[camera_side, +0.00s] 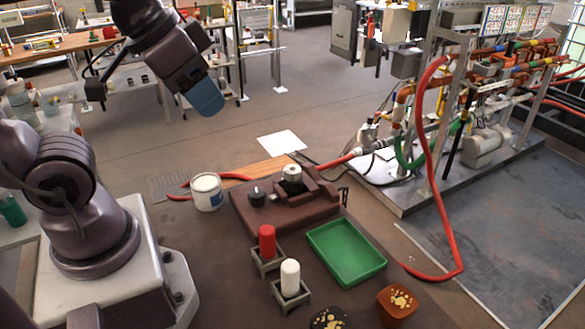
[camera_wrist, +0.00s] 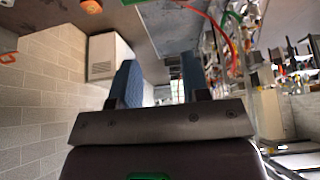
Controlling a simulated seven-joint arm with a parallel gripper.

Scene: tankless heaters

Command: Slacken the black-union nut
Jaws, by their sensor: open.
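My gripper (camera_side: 205,97) is raised at the upper left of the side view, well above and behind the work table, with a blue finger showing. In the wrist view my gripper (camera_wrist: 160,82) has two blue fingers spread apart with nothing between them. A brown fixture block (camera_side: 240,213) sits on the table in the side view. It carries a short black round part (camera_side: 257,197) and, to its right, a pale-topped fitting (camera_side: 291,175) with a dark lower part. I cannot tell for sure which of these is the black-union nut. Neither is clear in the wrist view.
In front of the block stand a red cylinder (camera_side: 267,240) and a white cylinder (camera_side: 290,277) in grey holders. A green tray (camera_side: 345,250) lies to their right. A white can (camera_side: 207,191) stands left of the block. A red hose (camera_side: 428,150) hangs from the pipe rack.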

